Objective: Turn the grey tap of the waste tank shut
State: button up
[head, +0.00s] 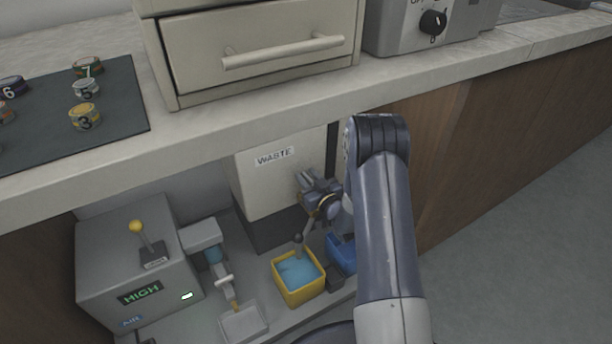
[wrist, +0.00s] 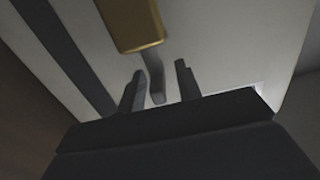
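The white waste tank (head: 270,185), labelled WASTE, stands under the counter. It also fills much of the wrist view (wrist: 225,35) as a pale wall. In the wrist view, a brass-coloured block (wrist: 131,22) is at the top, with the grey tap lever (wrist: 154,80) hanging below it. My gripper (wrist: 160,68) is open, with its two dark fingers on either side of the lever and gaps showing. In the head view my gripper (head: 308,183) is at the tank's front; it and my wrist hide most of the tap.
A yellow bin (head: 297,294) with blue liquid stands below the tap, beside a blue container (head: 341,253). A grey machine (head: 130,262) with a yellow-knobbed lever is at left. The counter edge (head: 230,122) overhangs the tank; a drawer unit (head: 262,50) sits above.

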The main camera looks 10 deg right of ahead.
jog(key=shift+c, duration=0.5)
grip_shut()
jog(key=shift+m+h, duration=0.3)
jog(key=shift+h, duration=0.2)
jog(key=m+h, duration=0.3)
jog(key=h, duration=0.2)
jog(key=shift+a+t, duration=0.15)
jog(key=shift+t, duration=0.25)
jog(key=m+g+h, duration=0.1)
jog(key=m+h, duration=0.3)
jog(key=h, duration=0.2)
jog(key=m+g+h, duration=0.3)
jog(key=h, duration=0.2)
jog(key=shift+m, duration=0.4)
jog(key=shift+m+g+h, duration=1.7)
jog(key=shift+g+h, duration=0.1)
jog(key=shift+g, duration=0.2)
